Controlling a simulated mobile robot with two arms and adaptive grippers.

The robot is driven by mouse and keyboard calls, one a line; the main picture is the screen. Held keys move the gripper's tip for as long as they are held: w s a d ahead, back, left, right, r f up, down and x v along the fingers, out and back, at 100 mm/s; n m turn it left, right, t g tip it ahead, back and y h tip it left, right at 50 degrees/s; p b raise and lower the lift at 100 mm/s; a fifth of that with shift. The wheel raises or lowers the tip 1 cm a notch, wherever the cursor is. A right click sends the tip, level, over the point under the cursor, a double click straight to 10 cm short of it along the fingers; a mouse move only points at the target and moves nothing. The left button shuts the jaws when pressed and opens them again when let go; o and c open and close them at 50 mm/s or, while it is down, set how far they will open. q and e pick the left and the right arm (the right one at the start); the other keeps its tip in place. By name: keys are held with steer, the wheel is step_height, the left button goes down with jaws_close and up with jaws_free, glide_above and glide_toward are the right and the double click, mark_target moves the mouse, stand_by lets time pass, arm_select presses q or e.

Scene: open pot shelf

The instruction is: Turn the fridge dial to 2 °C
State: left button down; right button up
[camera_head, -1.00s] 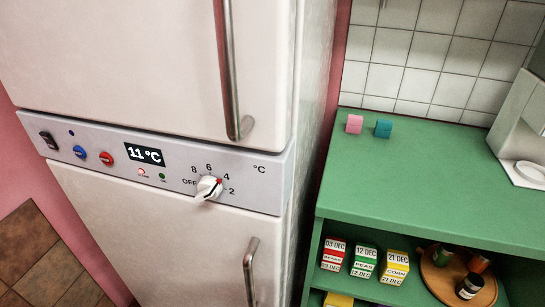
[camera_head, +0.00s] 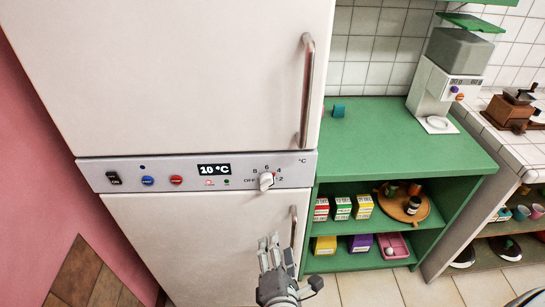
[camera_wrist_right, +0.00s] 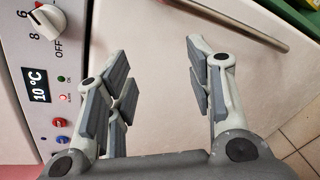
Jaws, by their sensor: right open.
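The fridge dial (camera_head: 267,181) is a white knob on the grey control panel (camera_head: 92,174), with marks OFF, 8, 6, 4 and 2 around it. A red mark shows on its right side, near the 4. The display (camera_head: 214,169) reads 10 °C. My right gripper (camera_head: 270,243) is open and empty, below the dial and apart from it, in front of the lower fridge door. In the right wrist view the dial (camera_wrist_right: 46,21) is at the upper left, outside the open fingers (camera_wrist_right: 150,70). My left gripper is not in view.
The upper door handle (camera_head: 307,90) and lower door handle (camera_head: 293,228) stand out from the doors. Buttons and a switch (camera_head: 114,178) sit left of the display.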

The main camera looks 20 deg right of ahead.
mark_target(272, 185)
step_height(272, 185, up, 12)
steer(key=n+t+p, duration=0.2)
steer(key=t, duration=0.1)
steer(key=shift+h, duration=0.4)
steer(key=p+x, duration=0.1)
steer(key=x, duration=0.3)
steer(key=p+x, duration=0.1)
steer(key=x, duration=0.4)
steer(key=shift+w+a+r, duration=0.15)
steer(key=shift+w, duration=0.15)
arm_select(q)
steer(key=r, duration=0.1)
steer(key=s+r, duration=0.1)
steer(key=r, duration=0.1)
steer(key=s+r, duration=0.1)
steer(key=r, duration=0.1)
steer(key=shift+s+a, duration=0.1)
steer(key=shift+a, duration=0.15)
